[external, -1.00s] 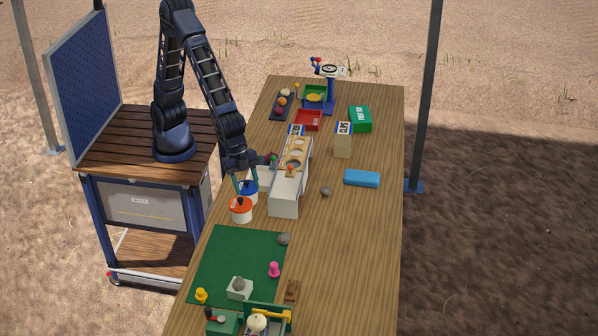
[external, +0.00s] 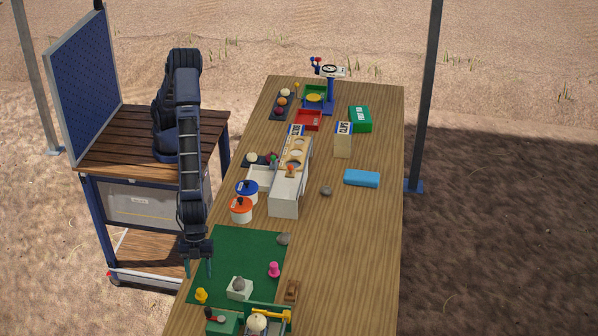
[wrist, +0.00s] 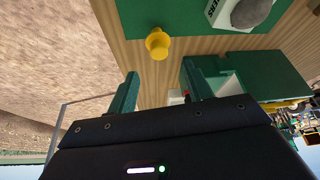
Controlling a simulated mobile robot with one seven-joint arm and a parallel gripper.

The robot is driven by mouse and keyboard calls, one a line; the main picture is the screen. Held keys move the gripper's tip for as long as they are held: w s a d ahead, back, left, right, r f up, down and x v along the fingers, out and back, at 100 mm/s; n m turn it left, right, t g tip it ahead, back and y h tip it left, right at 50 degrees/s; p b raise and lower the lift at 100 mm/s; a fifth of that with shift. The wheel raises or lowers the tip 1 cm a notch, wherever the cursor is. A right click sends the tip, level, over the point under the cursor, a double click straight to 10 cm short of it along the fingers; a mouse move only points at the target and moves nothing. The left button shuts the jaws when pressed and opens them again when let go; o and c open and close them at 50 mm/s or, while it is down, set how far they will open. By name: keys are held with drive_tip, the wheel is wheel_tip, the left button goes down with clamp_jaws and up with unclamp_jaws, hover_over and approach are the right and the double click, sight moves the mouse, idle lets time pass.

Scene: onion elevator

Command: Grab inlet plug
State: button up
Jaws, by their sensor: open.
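Two small plugs stand on the green mat (external: 222,255): a yellow one (external: 201,296) at its near left corner and a pink one (external: 274,270) at its right. I cannot tell from their looks which is the inlet plug. My gripper (external: 199,272) is open and empty, above the mat's left edge, a little behind the yellow plug. In the wrist view the yellow plug (wrist: 157,44) shows ahead of the gap between my green fingers (wrist: 160,84), apart from them. The pink plug is out of the wrist view.
A white block (external: 238,293) with a grey stone on top stands right of the yellow plug. A green box (external: 222,325) stands close in front of it. Orange-lidded (external: 241,210) and blue-lidded (external: 247,190) pots stand behind the mat.

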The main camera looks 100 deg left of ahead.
sight(200, 290)
drive_tip(key=x, duration=0.9)
drive_tip(key=shift+s+a+f, duration=0.1)
drive_tip(key=shift+f, duration=0.2)
drive_tip(key=c, duration=0.7)
